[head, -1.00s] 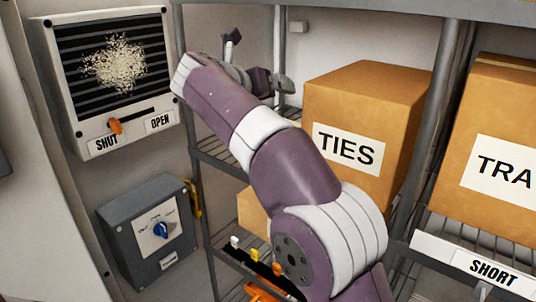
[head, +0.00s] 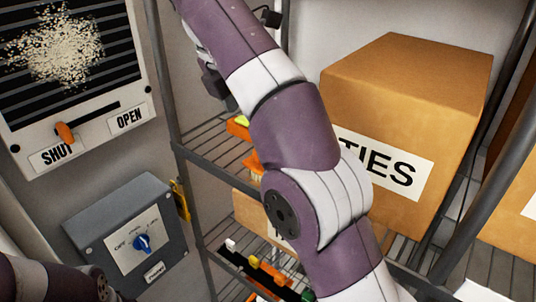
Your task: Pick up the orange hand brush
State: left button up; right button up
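An orange piece with pale bristles (head: 255,168), which looks like the orange hand brush, lies on the middle rack shelf. My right arm covers most of it. Another orange piece with a yellow-green part (head: 240,126) shows just left of the arm; I cannot tell if they are one object. My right arm crosses the view from the bottom right to the top. Dark parts of my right gripper (head: 213,82) show beside the forearm, above and left of the orange pieces. The fingertips are mostly hidden. Of my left arm, only a link shows at bottom left.
A large cardboard box marked TIES (head: 405,90) stands right of my arm. A rack post (head: 165,90) is at left. A vent panel (head: 128,62) and a grey dial box (head: 128,235) are on the left wall. Small coloured items sit on a lower shelf (head: 225,262).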

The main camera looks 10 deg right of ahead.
jog(key=b+x, duration=0.1)
jog(key=x, duration=0.2)
jog(key=s+b+x, duration=0.1)
jog(key=x, duration=0.2)
jog(key=b+x, duration=0.1)
jog(key=x, duration=0.2)
jog(key=shift+s+d+f, duration=0.25)
jog(key=shift+d+f, duration=0.05)
jog(key=shift+f, duration=0.2)
jog(key=shift+w+f, duration=0.15)
jog(key=shift+f, duration=0.15)
jog(key=shift+s+a+r, duration=0.1)
jog(key=shift+s+r, duration=0.05)
jog(key=shift+s, duration=0.65)
jog(key=shift+c, duration=0.9)
jog(key=c, duration=0.6)
pick_arm(q)
jog(key=s+f, duration=0.2)
jog(key=f, duration=0.1)
jog(key=shift+s+a+f, duration=0.3)
jog(key=shift+s+f, duration=0.1)
pick_arm(e)
jog(key=shift+w, duration=0.3)
jog(key=shift+c, duration=0.6)
